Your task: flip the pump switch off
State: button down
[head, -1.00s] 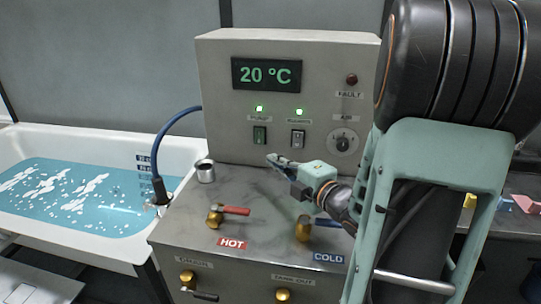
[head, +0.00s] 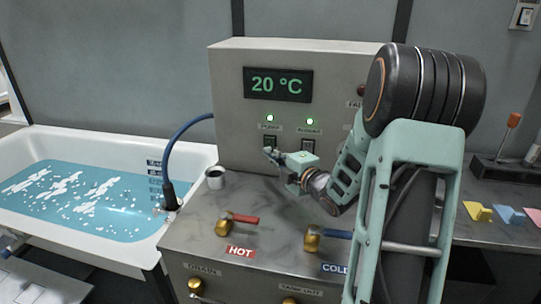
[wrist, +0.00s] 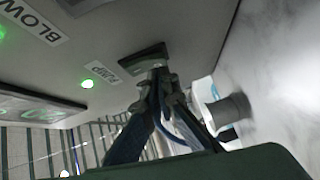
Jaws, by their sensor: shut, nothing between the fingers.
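The pump switch (head: 270,141) is a dark green rocker on the front of the grey control box, under the PUMP label (head: 270,126). The green light (head: 270,117) above it is lit. My gripper (head: 268,151) is shut and empty, its fingertips just at the lower part of the switch. In the wrist view the switch (wrist: 143,57) shows right beyond the closed fingertips (wrist: 154,70), with the PUMP label (wrist: 103,72) and lit light (wrist: 87,83) beside it. I cannot tell whether the tips touch the switch. Its rocker position is hard to make out.
A second switch (head: 308,147) with a lit green light (head: 310,121) sits right of the pump switch. A metal cup (head: 215,178) stands on the counter to the left. Red HOT (head: 244,219) and blue COLD (head: 338,234) valve handles are in front. The bathtub (head: 92,258) is at left.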

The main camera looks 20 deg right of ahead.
jog(key=shift+f, duration=0.1)
jog(key=b, duration=0.3)
jog(key=shift+w+d+t, duration=0.15)
jog(key=shift+w+t, duration=0.1)
jog(key=shift+t, duration=0.05)
